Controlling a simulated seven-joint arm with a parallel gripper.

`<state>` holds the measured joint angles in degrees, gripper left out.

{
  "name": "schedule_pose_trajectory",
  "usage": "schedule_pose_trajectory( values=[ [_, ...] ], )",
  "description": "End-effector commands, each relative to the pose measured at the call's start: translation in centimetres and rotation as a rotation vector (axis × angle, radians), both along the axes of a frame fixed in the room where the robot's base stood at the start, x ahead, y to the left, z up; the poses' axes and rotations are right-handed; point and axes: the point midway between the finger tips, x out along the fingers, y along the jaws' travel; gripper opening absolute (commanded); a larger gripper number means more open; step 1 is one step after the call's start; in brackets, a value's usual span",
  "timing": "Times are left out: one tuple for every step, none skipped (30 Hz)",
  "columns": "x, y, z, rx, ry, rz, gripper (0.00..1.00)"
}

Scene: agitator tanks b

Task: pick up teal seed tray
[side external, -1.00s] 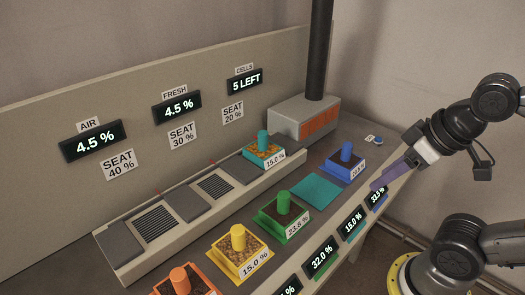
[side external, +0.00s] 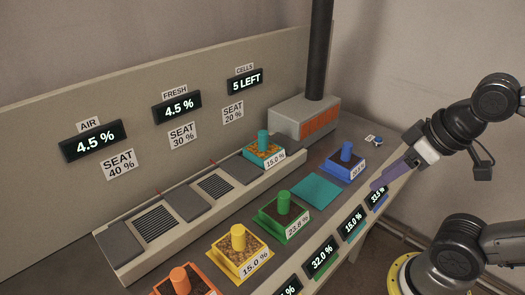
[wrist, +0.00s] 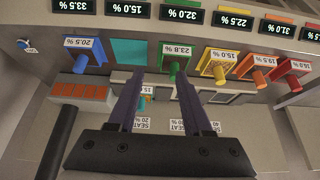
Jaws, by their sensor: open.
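The teal seed tray (side external: 265,152) sits on the raised ledge at the back, at its right part. It has an upright teal knob, a speckled orange-brown filling and a label reading 15.0 %. In the wrist view its label shows between my fingers, and the rest is partly hidden by a finger. My gripper (side external: 387,174) is open and empty, held above the front right of the bench, well apart from the tray. In the wrist view its two purple fingers (wrist: 157,78) are spread apart.
A blue tray (side external: 344,163), green tray (side external: 283,212), yellow tray (side external: 239,252) and orange tray (side external: 187,283) stand along the front. A bare teal square (side external: 316,191) lies between blue and green. A heater-like box (side external: 304,116) with a dark pipe (side external: 319,50) stands behind.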

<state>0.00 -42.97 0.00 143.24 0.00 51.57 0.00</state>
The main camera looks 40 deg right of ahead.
Motion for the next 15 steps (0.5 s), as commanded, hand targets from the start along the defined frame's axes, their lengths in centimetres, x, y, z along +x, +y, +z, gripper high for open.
schedule_pose_trajectory(
  values=[
    [0.00,0.00,0.00,0.000,0.000,0.000,0.52],
    [0.00,0.00,0.00,0.000,0.000,0.000,0.57],
    [0.00,0.00,0.00,0.000,0.000,0.000,0.64],
    [0.00,0.00,0.00,0.000,0.000,0.000,0.70],
    [0.00,0.00,0.00,0.000,0.000,0.000,0.74],
    [0.00,0.00,0.00,0.000,0.000,0.000,0.74],
    [0.00,0.00,0.00,0.000,0.000,0.000,0.74],
    [0.00,0.00,0.00,0.000,0.000,0.000,0.74],
    [0.00,0.00,0.00,0.000,0.000,0.000,0.74],
    [0.00,0.00,0.00,0.000,0.000,0.000,0.74],
    [0.00,0.00,0.00,0.000,0.000,0.000,0.74],
    [0.00,0.00,0.00,0.000,0.000,0.000,0.74],
    [0.00,0.00,0.00,-0.001,0.000,0.003,0.74],
    [0.00,0.00,0.00,-0.004,0.000,0.008,0.74],
    [-0.02,0.00,0.00,-0.010,0.001,0.019,0.74]
  ],
)
